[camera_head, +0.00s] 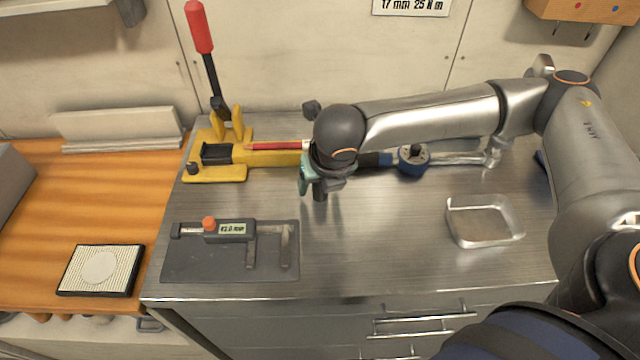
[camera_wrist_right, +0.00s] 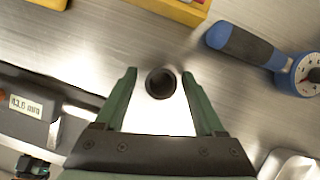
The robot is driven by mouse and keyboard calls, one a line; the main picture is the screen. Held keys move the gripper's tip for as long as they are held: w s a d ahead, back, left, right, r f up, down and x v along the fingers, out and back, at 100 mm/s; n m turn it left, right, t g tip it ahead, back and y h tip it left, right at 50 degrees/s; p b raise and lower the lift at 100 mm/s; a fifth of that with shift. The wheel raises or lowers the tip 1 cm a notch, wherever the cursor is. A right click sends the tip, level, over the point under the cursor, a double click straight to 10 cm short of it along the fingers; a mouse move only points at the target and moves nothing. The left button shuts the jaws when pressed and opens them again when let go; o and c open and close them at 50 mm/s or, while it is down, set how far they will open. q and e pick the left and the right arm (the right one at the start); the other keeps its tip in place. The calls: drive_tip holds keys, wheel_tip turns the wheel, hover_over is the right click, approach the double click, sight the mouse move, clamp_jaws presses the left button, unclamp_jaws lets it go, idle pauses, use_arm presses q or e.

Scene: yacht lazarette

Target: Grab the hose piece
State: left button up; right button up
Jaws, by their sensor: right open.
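The hose piece (camera_wrist_right: 161,84) is a short dark tube, seen nearly end-on in the right wrist view with its round open end facing the camera. My right gripper (camera_wrist_right: 160,74) is open, with one green finger on each side of the tube and a visible gap to both. In the head view my right gripper (camera_head: 313,184) points down over the middle of the steel worktop (camera_head: 385,260). A dark stub shows at the gripper there, probably the hose piece, mostly hidden by the wrist. My left gripper is not in view.
A yellow tool (camera_head: 215,172) with a red-handled lever stands behind left. A blue-handled torque wrench (camera_head: 413,160) lies behind right. The front middle is clear.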

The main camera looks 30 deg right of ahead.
drive_tip(key=shift+w+d+f, duration=0.1)
drive_tip(key=shift+w+f, duration=0.1)
drive_tip(key=shift+f, duration=0.2)
clamp_jaws()
idle(0.4)
